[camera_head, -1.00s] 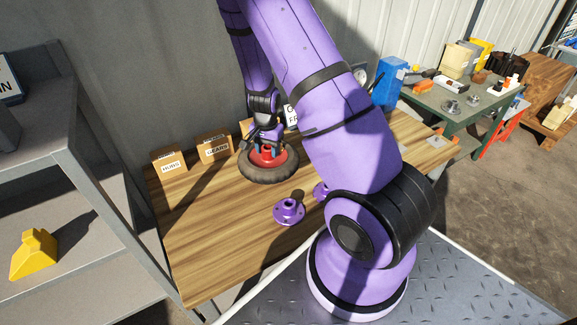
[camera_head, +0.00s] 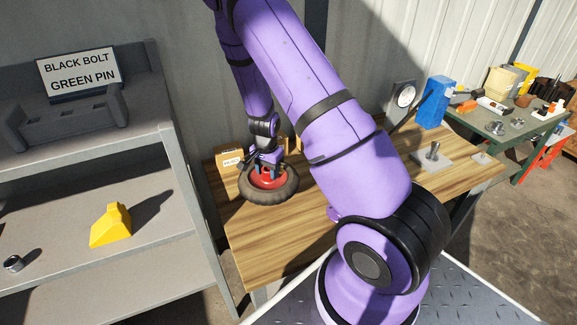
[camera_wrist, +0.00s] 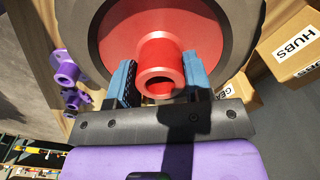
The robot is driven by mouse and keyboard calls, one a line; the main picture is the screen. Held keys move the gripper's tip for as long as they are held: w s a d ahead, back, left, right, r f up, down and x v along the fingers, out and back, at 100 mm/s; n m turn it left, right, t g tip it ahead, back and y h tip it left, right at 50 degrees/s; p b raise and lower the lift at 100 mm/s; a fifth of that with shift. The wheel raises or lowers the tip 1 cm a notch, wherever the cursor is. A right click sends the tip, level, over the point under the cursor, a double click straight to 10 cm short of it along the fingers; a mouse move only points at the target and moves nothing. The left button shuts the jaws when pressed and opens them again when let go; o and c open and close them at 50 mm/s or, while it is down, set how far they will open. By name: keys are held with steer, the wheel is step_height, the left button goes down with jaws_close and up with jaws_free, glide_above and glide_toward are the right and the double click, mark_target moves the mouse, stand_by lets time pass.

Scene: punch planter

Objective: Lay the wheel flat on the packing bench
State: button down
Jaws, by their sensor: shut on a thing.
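The wheel, with a dark tyre and red centre (camera_head: 270,193), is level above the left part of a wooden bench (camera_head: 275,242). I cannot tell whether it touches the bench top. My gripper (camera_head: 266,169) points down from above. In the wrist view its two blue fingers (camera_wrist: 160,84) are shut on the red tubular hub of the wheel (camera_wrist: 122,35), one on each side. The lower part of the wheel and the bench beneath it are hidden. No label shows which bench is the packing bench.
A HUBS box (camera_head: 229,157) stands close behind the wheel. Purple flanged parts (camera_wrist: 66,70) lie on the bench. A grey shelf (camera_head: 165,238) with a yellow piece (camera_head: 111,225) stands left. A metal plate with a post (camera_head: 432,158) lies at right. The bench front is clear.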

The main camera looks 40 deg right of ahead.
steer(key=shift+f, duration=4.45)
steer(key=shift+f, duration=0.1)
steer(key=c, duration=0.5)
jaws_free()
